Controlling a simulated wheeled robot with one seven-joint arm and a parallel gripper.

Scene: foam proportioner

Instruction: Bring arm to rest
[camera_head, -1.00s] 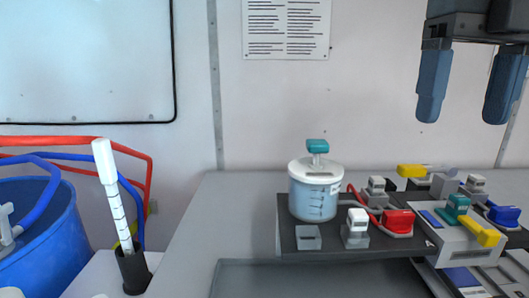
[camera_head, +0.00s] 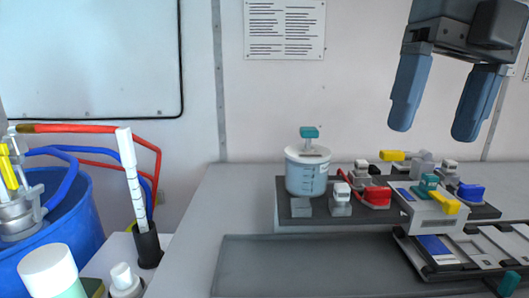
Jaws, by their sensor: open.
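My gripper (camera_head: 432,115) hangs at the upper right, its two blue fingers pointing down and spread apart. It is open and empty, well above the bench and in front of the wall. Below it stands the proportioner equipment: a black plate (camera_head: 292,222) bearing a clear blue-tinted container (camera_head: 306,176) with a white lid and teal knob (camera_head: 309,132). To its right are a red-handled valve (camera_head: 377,195), a yellow-handled valve (camera_head: 392,155), a blue-handled valve (camera_head: 471,192) and a grey block with teal and yellow handles (camera_head: 430,183). The gripper touches none of these.
A blue barrel (camera_head: 75,215) with red and blue hoses stands at the left. A white graduated tube (camera_head: 133,180) stands upright in a black holder. A white cylinder (camera_head: 47,271) is at the lower left. A grey tray (camera_head: 300,275) at the front is empty in its visible part.

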